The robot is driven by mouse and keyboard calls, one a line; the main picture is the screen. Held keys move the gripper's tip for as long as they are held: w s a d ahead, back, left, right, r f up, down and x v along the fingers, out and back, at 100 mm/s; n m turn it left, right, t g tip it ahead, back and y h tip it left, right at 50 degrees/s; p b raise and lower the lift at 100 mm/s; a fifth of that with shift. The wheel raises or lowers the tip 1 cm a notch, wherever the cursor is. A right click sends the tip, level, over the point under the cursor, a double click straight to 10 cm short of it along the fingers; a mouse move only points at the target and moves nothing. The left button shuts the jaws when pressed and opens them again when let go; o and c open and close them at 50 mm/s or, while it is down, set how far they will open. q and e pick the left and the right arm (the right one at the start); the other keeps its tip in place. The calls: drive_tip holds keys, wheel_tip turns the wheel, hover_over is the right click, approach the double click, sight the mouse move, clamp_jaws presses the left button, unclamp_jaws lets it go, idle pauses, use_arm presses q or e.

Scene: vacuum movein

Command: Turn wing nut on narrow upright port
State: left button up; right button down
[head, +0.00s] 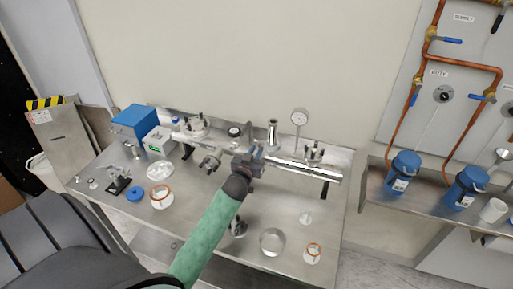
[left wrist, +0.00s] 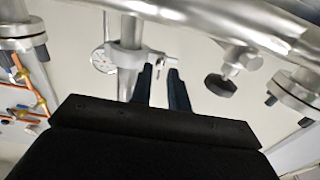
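The narrow upright port (head: 272,131) is a short metal tube standing on the horizontal steel pipe (head: 300,170) on the bench. In the left wrist view a bright clamp (left wrist: 122,59) rings the port's tube, with a small wing nut (left wrist: 160,62) on its right side. My left gripper (head: 258,154) is beside the pipe, just below the port in the head view. In the left wrist view its two dark fingers (left wrist: 160,78) are apart, with the wing nut just beyond and between their tips. I cannot tell whether they touch it. My right gripper is not in view.
A round gauge (head: 299,117) and flanged ports (head: 314,153) stand close by on the pipe. A dark round knob (left wrist: 220,85) hangs right of the fingers. A blue box (head: 135,122) and small parts lie at the bench's left. The front middle holds a metal cup (head: 272,242).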

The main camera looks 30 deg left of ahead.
use_arm(q)
drive_tip(key=shift+w+a, duration=0.1)
drive_tip(key=shift+w, duration=0.3)
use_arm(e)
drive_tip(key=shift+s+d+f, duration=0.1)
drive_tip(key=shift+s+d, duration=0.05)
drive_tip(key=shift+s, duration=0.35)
use_arm(q)
drive_tip(key=shift+r, duration=0.1)
clamp_jaws()
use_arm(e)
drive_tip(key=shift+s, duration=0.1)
use_arm(q)
drive_tip(key=shift+m, duration=0.3)
